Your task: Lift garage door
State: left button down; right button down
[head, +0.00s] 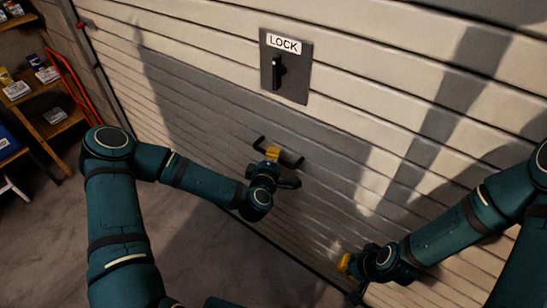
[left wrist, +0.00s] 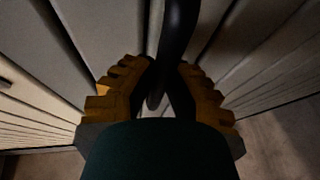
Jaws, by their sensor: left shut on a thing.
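The garage door (head: 180,75) is a wide, pale, ribbed panel filling most of the head view. Its bottom edge is down near the floor. A black door handle (head: 259,143) sticks out low on the door; in the left wrist view, a black bar (left wrist: 178,32) runs between the finger pads. My left gripper (head: 272,154) is shut on this handle, and its yellow pads (left wrist: 160,88) show on both sides of the bar. My right gripper (head: 345,264) is lower right, close to the door's lower part and apart from the handle. Its opening is too small to tell.
A lock plate (head: 301,75) marked LOCK, with an upright black lever (head: 277,72), is on the door above the handle. Wooden shelves (head: 42,125) with small boxes and a red hand-truck frame (head: 70,85) stand at the left. Bare floor (head: 205,245) lies before the door.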

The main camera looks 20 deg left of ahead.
pick_arm(q)
jog(key=shift+r, duration=0.1)
jog(key=c, duration=0.9)
grip_release()
jog(key=shift+c, duration=0.2)
jog(key=s+r, duration=0.1)
jog(key=s, duration=0.6)
jog(key=shift+s+d, duration=0.15)
jog(key=shift+d, duration=0.05)
jog(key=shift+r, duration=0.1)
